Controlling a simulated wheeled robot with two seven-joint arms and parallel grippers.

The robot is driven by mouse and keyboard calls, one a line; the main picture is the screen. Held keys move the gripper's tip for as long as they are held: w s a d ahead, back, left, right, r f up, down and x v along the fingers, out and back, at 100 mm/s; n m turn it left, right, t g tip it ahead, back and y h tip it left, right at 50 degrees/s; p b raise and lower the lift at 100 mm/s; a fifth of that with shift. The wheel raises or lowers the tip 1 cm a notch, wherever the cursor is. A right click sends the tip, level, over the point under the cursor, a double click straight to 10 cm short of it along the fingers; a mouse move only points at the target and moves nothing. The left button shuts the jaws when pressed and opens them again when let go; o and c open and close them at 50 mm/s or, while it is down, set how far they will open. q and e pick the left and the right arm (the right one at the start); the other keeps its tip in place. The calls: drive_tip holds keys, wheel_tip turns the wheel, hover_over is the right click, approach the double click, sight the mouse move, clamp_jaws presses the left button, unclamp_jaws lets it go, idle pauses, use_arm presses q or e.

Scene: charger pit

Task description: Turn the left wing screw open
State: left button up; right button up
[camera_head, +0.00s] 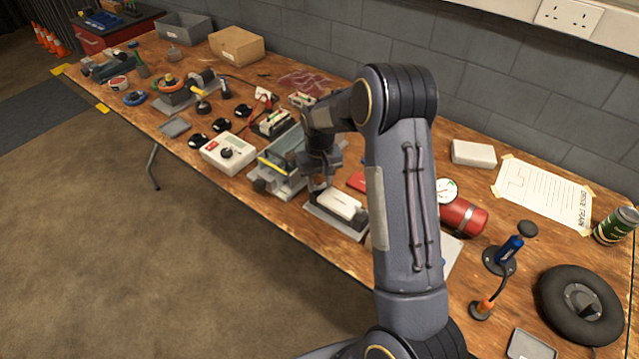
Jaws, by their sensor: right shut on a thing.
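A white block (340,204) sits on a grey base plate (336,223) near the front edge of the bench. A small dark fitting (360,217) shows at the block's right end. My right gripper (319,187) points down at the block's left end. It is shut on a small part there, which fits the left wing screw. The fingers and the small size mostly hide that screw, so its turn angle cannot be told. My left gripper is not in view.
A grey vise-like fixture (268,186) stands close to the left of the gripper. A white meter box (228,153) is farther left. A red cylinder (464,217) and a black wheel (578,305) lie to the right. My right arm covers the bench middle.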

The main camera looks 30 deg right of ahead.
drive_tip(key=n, duration=0.3)
drive_tip(key=shift+b, duration=0.4)
drive_tip(key=shift+n, duration=1.8)
drive_tip(key=o, duration=1)
wheel_tip(320, 180, up, 7)
drive_tip(key=shift+r+b, duration=0.2)
drive_tip(key=shift+b, duration=0.2)
drive_tip(key=shift+r, duration=0.25)
